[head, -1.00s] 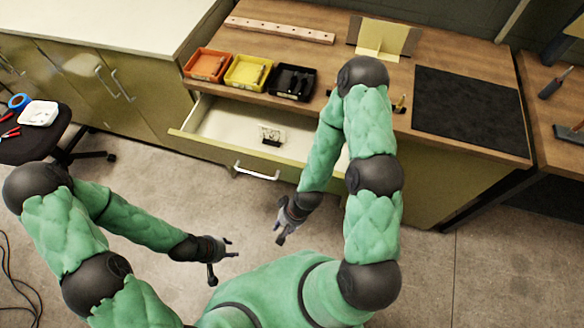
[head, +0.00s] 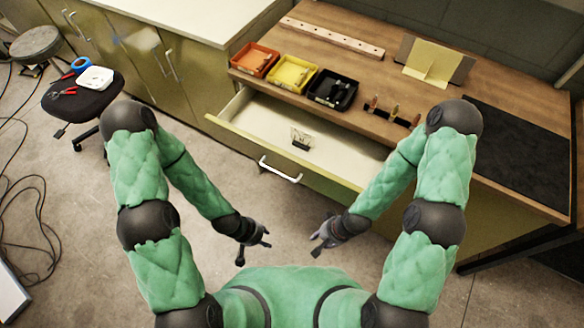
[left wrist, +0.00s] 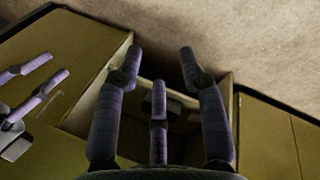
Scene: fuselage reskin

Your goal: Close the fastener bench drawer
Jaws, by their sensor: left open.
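The bench drawer (head: 232,135) is pulled out below the wooden worktop in the head view. Its olive front carries a pale bar handle (head: 280,169), and a small dark and light item (head: 301,139) lies inside. My left gripper (head: 256,249) is open and empty, in front of the drawer and apart from the handle. My right gripper (head: 318,242) is in front of the drawer to the right, fingers spread and empty. The left wrist view shows my left gripper's spread fingers (left wrist: 170,72) with the drawer beyond them; my right gripper's fingers (left wrist: 32,92) show at its left.
On the worktop (head: 350,70) are an orange bin (head: 254,60), a yellow bin (head: 291,73), a black bin (head: 332,89) and a dark mat (head: 515,150). A black stool (head: 85,97) stands left, with cables (head: 40,220) on the floor. The floor before the drawer is clear.

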